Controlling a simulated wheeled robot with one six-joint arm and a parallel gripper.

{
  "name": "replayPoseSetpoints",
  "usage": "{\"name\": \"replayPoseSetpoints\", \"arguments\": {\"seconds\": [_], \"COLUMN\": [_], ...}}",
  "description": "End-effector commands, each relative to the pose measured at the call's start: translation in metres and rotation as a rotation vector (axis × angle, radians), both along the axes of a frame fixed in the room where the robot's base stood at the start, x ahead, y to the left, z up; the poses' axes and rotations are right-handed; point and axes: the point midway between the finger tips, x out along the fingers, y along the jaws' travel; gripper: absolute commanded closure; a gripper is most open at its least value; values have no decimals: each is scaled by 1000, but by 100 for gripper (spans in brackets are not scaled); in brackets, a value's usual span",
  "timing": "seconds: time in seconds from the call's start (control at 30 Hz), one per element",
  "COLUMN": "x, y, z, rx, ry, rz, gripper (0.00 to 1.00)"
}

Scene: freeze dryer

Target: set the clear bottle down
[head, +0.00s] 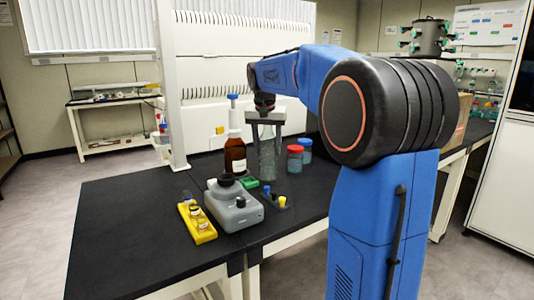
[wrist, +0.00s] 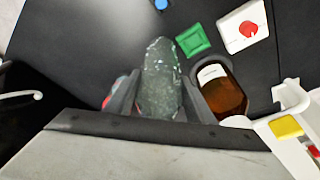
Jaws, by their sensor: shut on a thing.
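The clear bottle (head: 267,158) is upright in the head view, with speckled, greenish-grey glass. My gripper (head: 266,125) is shut on its upper part from above, one finger on each side. In the wrist view the bottle (wrist: 160,80) runs between the two fingers of my gripper (wrist: 160,98). The bottle's base is close to the black bench top (head: 130,210); I cannot tell whether it touches.
A brown bottle (head: 235,157) with a dispenser top stands just left of the clear bottle. Jars with red (head: 295,158) and blue (head: 305,150) lids stand to its right. A grey mixer (head: 234,205) and yellow vial rack (head: 197,222) stand in front. The bench's left part is clear.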

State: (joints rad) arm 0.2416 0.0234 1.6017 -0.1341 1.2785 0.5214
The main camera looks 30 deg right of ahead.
Motion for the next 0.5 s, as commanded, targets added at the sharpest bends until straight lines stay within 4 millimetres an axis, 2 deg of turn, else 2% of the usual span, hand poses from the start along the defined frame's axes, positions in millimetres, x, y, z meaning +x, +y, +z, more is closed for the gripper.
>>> {"name": "replayPoseSetpoints", "arguments": {"seconds": [0.13,0.5], "x": [0,0], "y": [0,0], "z": [-18,-22], "rx": [1,0], "ry": [1,0], "rz": [0,0], "gripper": [79,79]}}
